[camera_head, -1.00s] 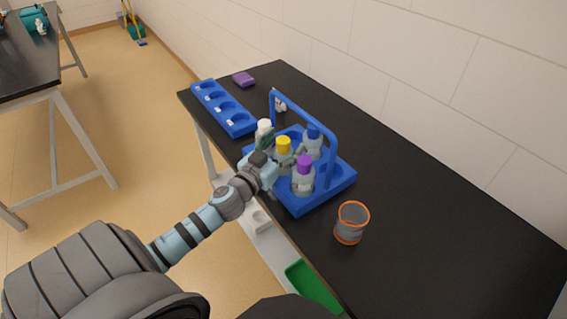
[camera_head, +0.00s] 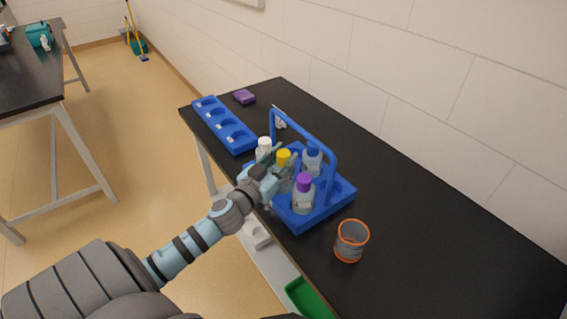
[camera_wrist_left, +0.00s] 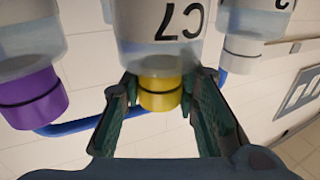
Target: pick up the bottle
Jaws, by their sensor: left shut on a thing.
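The yellow-capped bottle (camera_head: 283,157) stands upright among the other bottles in the blue carrier (camera_head: 335,203). In the left wrist view it is upside down, with a yellow cap (camera_wrist_left: 160,99) and a label reading C7. My left gripper (camera_head: 279,173) comes in from the left and is shut on this bottle; its two fingers (camera_wrist_left: 160,90) lie on either side of the cap and neck in the wrist view. The bottle's base is hidden. My right gripper is not in view.
The carrier's blue handle (camera_head: 333,150) arches overhead. An orange-rimmed cup (camera_head: 351,241) stands to the right, a blue rack (camera_head: 224,125) behind. The right part of the black bench is clear.

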